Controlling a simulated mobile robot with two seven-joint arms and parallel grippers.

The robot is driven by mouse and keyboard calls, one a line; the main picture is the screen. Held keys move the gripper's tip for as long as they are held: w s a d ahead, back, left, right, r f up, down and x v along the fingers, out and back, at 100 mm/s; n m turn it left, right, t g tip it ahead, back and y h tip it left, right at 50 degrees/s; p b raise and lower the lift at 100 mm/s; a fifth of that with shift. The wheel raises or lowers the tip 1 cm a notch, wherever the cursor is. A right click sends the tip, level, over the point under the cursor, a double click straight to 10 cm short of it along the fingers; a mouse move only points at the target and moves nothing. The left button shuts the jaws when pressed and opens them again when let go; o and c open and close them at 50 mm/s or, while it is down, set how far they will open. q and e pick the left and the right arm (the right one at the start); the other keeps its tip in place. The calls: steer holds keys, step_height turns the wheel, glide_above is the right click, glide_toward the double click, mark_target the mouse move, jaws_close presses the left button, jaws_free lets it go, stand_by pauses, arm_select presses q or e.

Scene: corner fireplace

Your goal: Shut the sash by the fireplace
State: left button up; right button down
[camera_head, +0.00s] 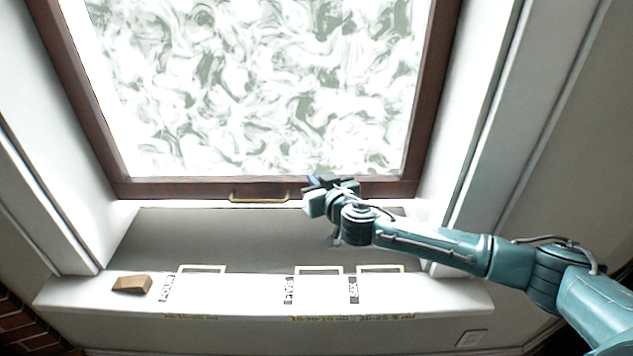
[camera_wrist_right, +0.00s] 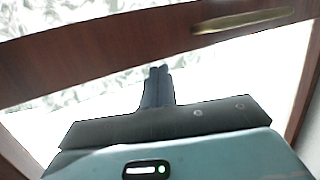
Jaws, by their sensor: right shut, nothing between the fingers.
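The sash (camera_head: 170,188) has a dark brown wooden frame around patterned frosted glass. A brass handle (camera_head: 258,197) sits on its bottom rail. The sash stands raised, with a gap between its bottom rail and the white sill. My right gripper (camera_head: 318,182) is shut and empty at the bottom rail, to the right of the handle. I cannot tell if it touches the rail. In the right wrist view, the shut fingers (camera_wrist_right: 157,72) point toward the brown rail (camera_wrist_right: 110,48), and the brass handle (camera_wrist_right: 243,20) is at the upper right. My left gripper is not in view.
The white sill (camera_head: 235,300) holds a small wooden block (camera_head: 132,284) at its left end. Pale outlined rectangles with dark labels are on the sill. White side walls flank the window, and red brick (camera_head: 22,325) shows at the lower left.

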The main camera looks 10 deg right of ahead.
step_height(320, 180, down, 5)
steer(key=b, duration=0.4)
stand_by(0.3)
steer(key=shift+d, duration=0.1)
step_height(320, 180, up, 5)
steer(key=p, duration=0.5)
steer(key=v, duration=1)
steer(key=shift+f+b, duration=0.25)
steer(key=shift+b, duration=0.1)
